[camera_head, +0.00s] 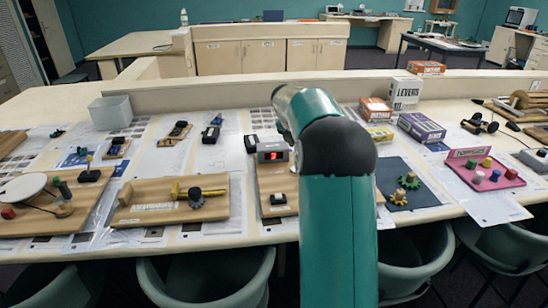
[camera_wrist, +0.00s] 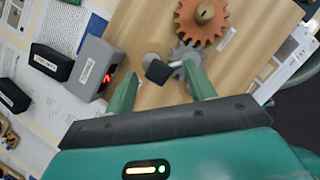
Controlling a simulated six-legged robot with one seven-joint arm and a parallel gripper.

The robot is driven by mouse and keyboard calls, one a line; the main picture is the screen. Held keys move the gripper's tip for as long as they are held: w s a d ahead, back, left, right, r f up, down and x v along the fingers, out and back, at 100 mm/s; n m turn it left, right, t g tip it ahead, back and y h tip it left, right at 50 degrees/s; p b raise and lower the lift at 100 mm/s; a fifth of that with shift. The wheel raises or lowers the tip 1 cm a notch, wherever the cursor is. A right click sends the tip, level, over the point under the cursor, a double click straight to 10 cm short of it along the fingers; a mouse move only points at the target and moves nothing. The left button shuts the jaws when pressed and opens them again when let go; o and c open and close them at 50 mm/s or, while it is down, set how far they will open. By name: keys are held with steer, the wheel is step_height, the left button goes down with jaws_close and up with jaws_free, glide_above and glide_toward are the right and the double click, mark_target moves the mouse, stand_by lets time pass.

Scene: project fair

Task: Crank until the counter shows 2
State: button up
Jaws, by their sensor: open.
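The counter is a grey box with a red lit display (camera_head: 272,152), left of my arm in the head view. Its digit is too small to read. In the wrist view the counter box (camera_wrist: 95,66) lies left of my gripper, its red digits partly visible. A wooden board (camera_wrist: 135,35) carries an orange-brown gear (camera_wrist: 203,22) and a grey gear (camera_wrist: 186,54). A black crank knob (camera_wrist: 157,71) sits beside the grey gear. My gripper (camera_wrist: 160,76) is open, its teal fingers on either side of the knob, with visible space around it. My arm hides most of the board in the head view.
Another wooden board (camera_head: 172,203) with a yellow part lies left of the counter. A dark mat (camera_head: 405,182) with small gears and a pink tray (camera_head: 485,170) lie to the right. Small black boxes (camera_wrist: 50,62) sit left of the counter in the wrist view.

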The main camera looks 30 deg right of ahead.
steer(key=v, duration=0.5)
steer(key=shift+r, duration=0.15)
stand_by(0.6)
steer(key=s+a+r+m+t+y, duration=0.1)
steer(key=s+a+r+m, duration=0.2)
steer(key=a, duration=0.4)
steer(key=s+a+r+m+t, duration=0.1)
steer(key=s+a+m, duration=0.25)
steer(key=a, duration=0.35)
steer(key=s+a+r+m+y, duration=0.1)
steer(key=s+a+r+m, duration=0.2)
steer(key=s+a, duration=0.3)
steer(key=s+a+f+m+t+y, duration=0.1)
steer(key=s+a+f+m, duration=0.2)
steer(key=s+a+m, duration=0.3)
steer(key=s+a+f+m+t+y, duration=0.1)
steer(key=s+a+f+m, duration=0.3)
steer(key=s+a, duration=0.6)
steer(key=shift+s+m+y, duration=0.5)
steer(key=shift+s+m, duration=0.2)
steer(key=shift+m, duration=0.45)
